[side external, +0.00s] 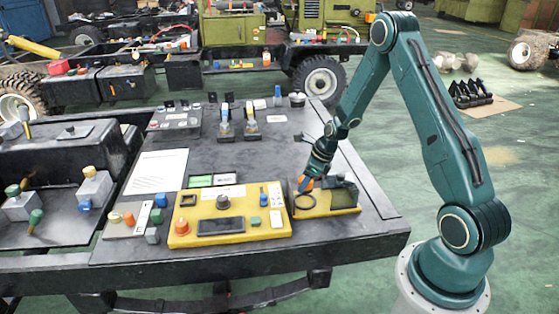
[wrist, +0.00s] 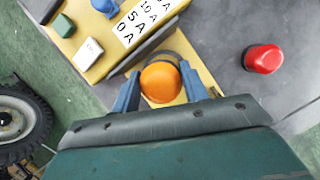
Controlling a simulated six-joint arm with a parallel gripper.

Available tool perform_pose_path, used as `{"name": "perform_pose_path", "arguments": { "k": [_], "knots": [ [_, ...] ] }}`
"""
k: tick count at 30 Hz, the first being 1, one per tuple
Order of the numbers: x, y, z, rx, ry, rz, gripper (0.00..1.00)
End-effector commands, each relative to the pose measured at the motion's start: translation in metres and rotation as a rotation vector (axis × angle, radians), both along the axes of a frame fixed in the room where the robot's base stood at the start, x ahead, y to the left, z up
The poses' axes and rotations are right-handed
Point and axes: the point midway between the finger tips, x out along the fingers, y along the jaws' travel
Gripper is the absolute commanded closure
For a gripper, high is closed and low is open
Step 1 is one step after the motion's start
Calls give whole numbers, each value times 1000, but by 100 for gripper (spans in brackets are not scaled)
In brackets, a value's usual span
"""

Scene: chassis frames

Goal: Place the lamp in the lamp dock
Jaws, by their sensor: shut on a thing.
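The lamp is an orange dome (wrist: 160,82) between the two blue fingers of my gripper (wrist: 161,92) in the wrist view. My gripper is shut on it. In the side view a bit of the orange lamp (side external: 304,184) shows at my gripper (side external: 308,184), low over the yellow plate (side external: 338,208). A dark ring (side external: 304,202) on this plate looks like the lamp dock. In the wrist view, a dark curved rim (wrist: 181,61) shows behind the lamp. The lamp's underside is hidden, so I cannot tell whether it touches the dock.
A yellow control box (side external: 232,214) with buttons and a dark display stands left of the plate. A red knob (wrist: 263,59) stands on the dark tabletop in the wrist view. A white sheet (side external: 157,171) lies farther left. The tabletop's right part is clear.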

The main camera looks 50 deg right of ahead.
Motion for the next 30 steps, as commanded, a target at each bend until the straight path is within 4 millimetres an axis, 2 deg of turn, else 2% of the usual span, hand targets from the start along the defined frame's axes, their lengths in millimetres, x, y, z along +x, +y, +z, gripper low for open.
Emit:
{"name": "perform_pose_path", "arguments": {
  "k": [4,14,24,30],
  "knots": [
    [1,0,-13,0,0,0,80],
    [0,0,-18,0,0,0,80],
    [0,0,-49,1,0,0,80],
    [1,0,-53,-1,-1,0,80]
  ]
}}
